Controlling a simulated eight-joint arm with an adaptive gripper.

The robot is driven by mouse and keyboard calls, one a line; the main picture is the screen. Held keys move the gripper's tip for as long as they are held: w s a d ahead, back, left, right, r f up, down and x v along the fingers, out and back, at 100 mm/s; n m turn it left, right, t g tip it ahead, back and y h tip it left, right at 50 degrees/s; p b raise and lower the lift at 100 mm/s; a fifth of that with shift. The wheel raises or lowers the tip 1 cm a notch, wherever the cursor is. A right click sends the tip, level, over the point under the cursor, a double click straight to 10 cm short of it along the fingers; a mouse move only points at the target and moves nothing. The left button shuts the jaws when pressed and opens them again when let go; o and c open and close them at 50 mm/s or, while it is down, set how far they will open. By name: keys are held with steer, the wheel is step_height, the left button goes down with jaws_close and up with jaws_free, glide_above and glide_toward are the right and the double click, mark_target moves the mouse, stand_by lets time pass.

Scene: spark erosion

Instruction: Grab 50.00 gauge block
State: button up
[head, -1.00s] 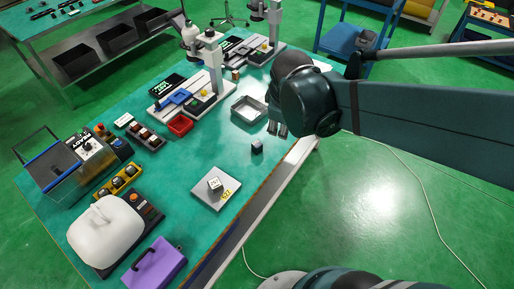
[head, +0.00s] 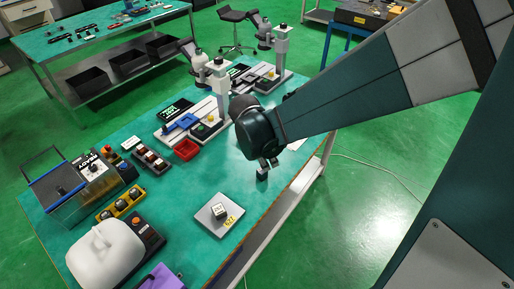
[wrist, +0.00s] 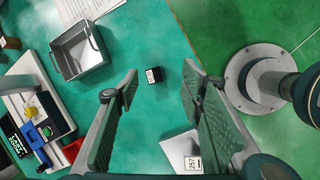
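A small dark block (wrist: 154,75) with a white label lies on the teal table, and its print is too small to read. I cannot tell for sure that it is the 50.00 gauge block. In the wrist view it shows between the fingertips of my open gripper (wrist: 160,71), with nothing held. In the head view the same dark block (head: 262,175) is just below my gripper (head: 267,163), which partly hides it. Another small block (head: 219,210) with a light marked face sits on a grey plate (head: 209,224) nearer the table's front.
A metal tray (wrist: 99,52) lies left of the gripper in the wrist view. A red bin (head: 187,150), measuring stands (head: 222,95) and a white rounded cover (head: 102,255) stand on the table. The table around the dark block is clear, with the table edge to its right.

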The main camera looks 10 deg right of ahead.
mark_target(262, 170)
step_height(262, 170, down, 6)
steer(key=w+a+n+h, duration=0.1)
steer(key=w+a+n, duration=0.1)
steer(key=n, duration=0.1)
steer(key=shift+a+n+g, duration=0.3)
steer(key=shift+a+n, duration=0.05)
steer(key=shift+n, duration=0.05)
steer(key=shift+b+x, duration=0.3)
steer(key=shift+x, duration=0.95)
steer(key=shift+a+b+x, duration=0.15)
steer(key=shift+b+x, duration=0.1)
steer(key=shift+x, duration=0.55)
steer(key=shift+a+b+x, duration=0.15)
steer(key=shift+b+x, duration=0.1)
steer(key=shift+x, duration=1.65)
